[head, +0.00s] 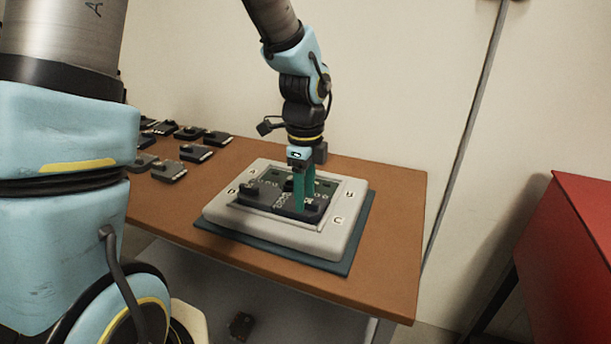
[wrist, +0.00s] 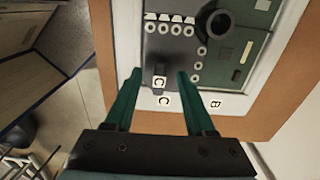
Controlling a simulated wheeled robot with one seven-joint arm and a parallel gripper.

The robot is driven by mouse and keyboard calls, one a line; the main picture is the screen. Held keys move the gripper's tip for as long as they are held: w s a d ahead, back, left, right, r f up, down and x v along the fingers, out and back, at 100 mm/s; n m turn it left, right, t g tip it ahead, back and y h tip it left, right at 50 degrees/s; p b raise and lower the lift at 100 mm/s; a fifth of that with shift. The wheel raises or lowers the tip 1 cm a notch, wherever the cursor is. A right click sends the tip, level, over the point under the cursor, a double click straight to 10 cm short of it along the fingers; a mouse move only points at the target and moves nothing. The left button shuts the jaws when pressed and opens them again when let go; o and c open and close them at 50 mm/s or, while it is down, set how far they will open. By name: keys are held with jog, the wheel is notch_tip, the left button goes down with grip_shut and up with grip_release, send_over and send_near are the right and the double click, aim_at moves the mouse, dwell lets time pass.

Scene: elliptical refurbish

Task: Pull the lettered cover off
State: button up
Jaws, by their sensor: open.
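A white housing (head: 268,231) with letters on its rim lies on a dark teal mat (head: 345,262) on the table. Its recess holds a green board (head: 326,187) and dark covers. The dark cover (head: 313,215) by the rim's C has a small raised grip. In the wrist view that cover (wrist: 172,134) bears a C label, beside a C on the rim. My gripper (wrist: 160,74) is open, its teal fingers on either side of the cover's grip (wrist: 160,69). I cannot tell whether they touch it. Another dark cover (head: 251,194) sits at the recess's left.
Several dark modules (head: 168,171) lie on the brown table (head: 390,220) at the back left. A red cabinet (head: 580,240) stands at the right. A small dark part (head: 241,325) lies below the table. The table's right side is clear.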

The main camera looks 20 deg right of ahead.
jog(key=shift+f, duration=0.35)
jog(key=shift+c, duration=0.2)
grip_shut()
dwell(0.5)
dwell(1.7)
